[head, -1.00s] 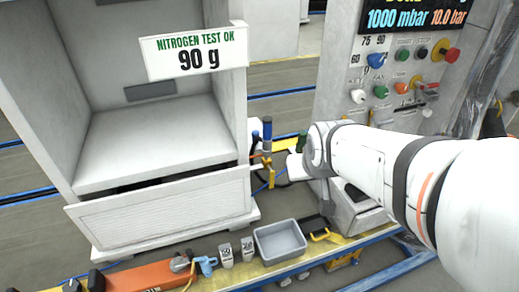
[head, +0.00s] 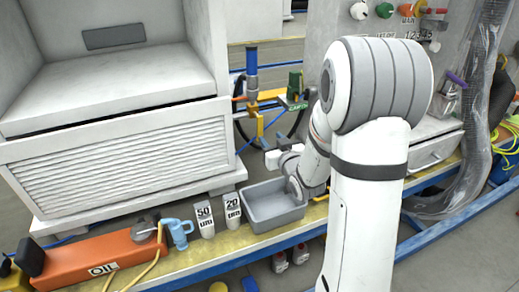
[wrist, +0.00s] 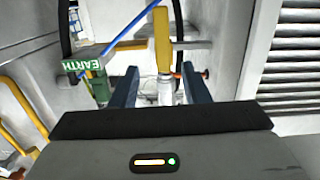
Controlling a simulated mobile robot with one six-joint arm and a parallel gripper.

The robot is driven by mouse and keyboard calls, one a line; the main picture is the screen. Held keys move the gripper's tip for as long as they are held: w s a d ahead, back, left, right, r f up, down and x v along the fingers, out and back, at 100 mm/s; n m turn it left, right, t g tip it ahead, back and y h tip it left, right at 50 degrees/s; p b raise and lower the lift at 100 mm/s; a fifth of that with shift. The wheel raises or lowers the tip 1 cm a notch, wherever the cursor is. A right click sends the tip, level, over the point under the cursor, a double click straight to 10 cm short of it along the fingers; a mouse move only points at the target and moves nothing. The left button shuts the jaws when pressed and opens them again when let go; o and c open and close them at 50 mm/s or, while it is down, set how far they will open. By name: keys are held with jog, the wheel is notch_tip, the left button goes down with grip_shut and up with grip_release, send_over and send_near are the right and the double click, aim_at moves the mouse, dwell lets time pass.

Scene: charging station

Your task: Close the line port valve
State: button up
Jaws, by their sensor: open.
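In the wrist view a yellow lever (wrist: 162,38) stands upright on a pale metal fitting (wrist: 165,90); it looks like the line port valve. The yellow lever also shows in the head view (head: 260,128), beside the white cabinet. My gripper (wrist: 160,88) is open, its two dark blue fingers on either side of the fitting in the picture. No contact shows, and I cannot tell how deep the fitting lies between them. In the head view my gripper (head: 273,158) is small and partly hidden by my arm.
A green EARTH clamp (wrist: 81,66) with a blue cable is left of the fingers. The slatted cabinet (wrist: 285,60) is close on the right. A grey tray (head: 272,212) sits below my wrist.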

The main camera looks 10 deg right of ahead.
aim_at(259, 131)
jog(key=shift+t, duration=0.3)
jog(key=shift+w+a+f+b, duration=0.3)
jog(key=shift+w+f+b, duration=0.05)
jog(key=shift+w, duration=0.95)
jog(key=shift+w+a+f+b, duration=0.3)
jog(key=shift+w+f, duration=0.1)
jog(key=shift+w, duration=0.95)
jog(key=shift+w+a+f+b, duration=0.3)
jog(key=shift+w+f+b, duration=0.05)
jog(key=shift+w, duration=0.95)
jog(key=shift+c, duration=0.5)
grip_shut()
jog(key=shift+a+y, duration=0.4)
jog(key=shift+d, duration=0.2)
jog(key=shift+n, duration=0.3)
